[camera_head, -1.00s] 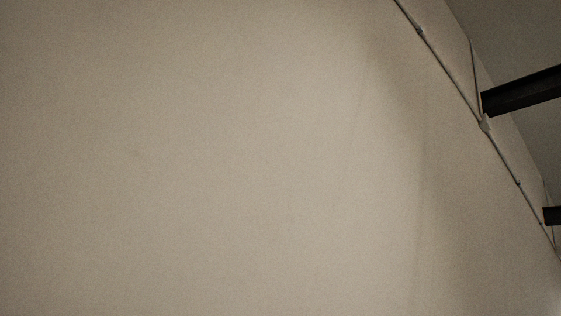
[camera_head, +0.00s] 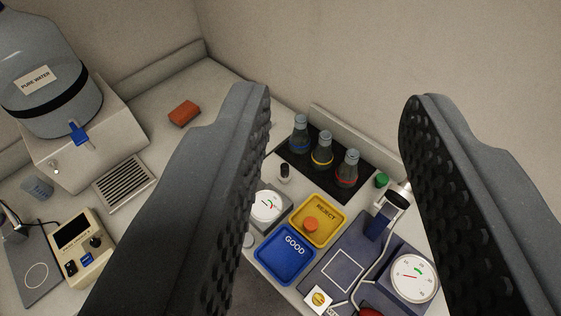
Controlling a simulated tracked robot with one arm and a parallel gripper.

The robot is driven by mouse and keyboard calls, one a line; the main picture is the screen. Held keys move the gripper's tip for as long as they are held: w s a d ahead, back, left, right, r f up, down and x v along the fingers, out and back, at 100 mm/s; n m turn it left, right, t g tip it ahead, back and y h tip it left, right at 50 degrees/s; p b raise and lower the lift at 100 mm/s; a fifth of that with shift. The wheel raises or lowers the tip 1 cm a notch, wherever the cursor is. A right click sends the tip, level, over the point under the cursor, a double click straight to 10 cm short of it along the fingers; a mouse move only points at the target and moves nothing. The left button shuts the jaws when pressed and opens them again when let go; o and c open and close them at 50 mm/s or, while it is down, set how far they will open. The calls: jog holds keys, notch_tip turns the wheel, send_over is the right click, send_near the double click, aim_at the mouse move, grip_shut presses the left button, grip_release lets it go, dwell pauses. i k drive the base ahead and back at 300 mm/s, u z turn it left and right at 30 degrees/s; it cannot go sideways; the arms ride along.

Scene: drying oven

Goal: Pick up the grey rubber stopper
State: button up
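My gripper (camera_head: 336,98) is open and empty. Its two dark grey, studded fingers are wide apart above the bench. I cannot surely pick out the grey rubber stopper. A small grey round thing (camera_head: 248,240) sits beside the left finger, left of the trays, partly hidden by it; I cannot tell whether it is the stopper. An orange round piece (camera_head: 311,225) lies in the yellow REJECT tray (camera_head: 336,234). The blue GOOD tray (camera_head: 268,265) shows no object in it. The fingers hide parts of the bench.
A dark rack (camera_head: 282,159) holds three bottles. A small black-topped piece (camera_head: 285,171), green cap (camera_head: 382,180), white dial (camera_head: 267,206) and clamp-like device (camera_head: 384,215) with gauge (camera_head: 412,279) surround the trays. Left are a water jug (camera_head: 52,85), beige meter (camera_head: 83,252) and red-orange block (camera_head: 184,113).

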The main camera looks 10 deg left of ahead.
aim_at(249, 241)
jog(key=z, duration=0.05)
jog(key=k, duration=0.95)
jog(key=u, duration=0.45)
jog(key=i, duration=0.45)
jog(key=z, duration=0.15)
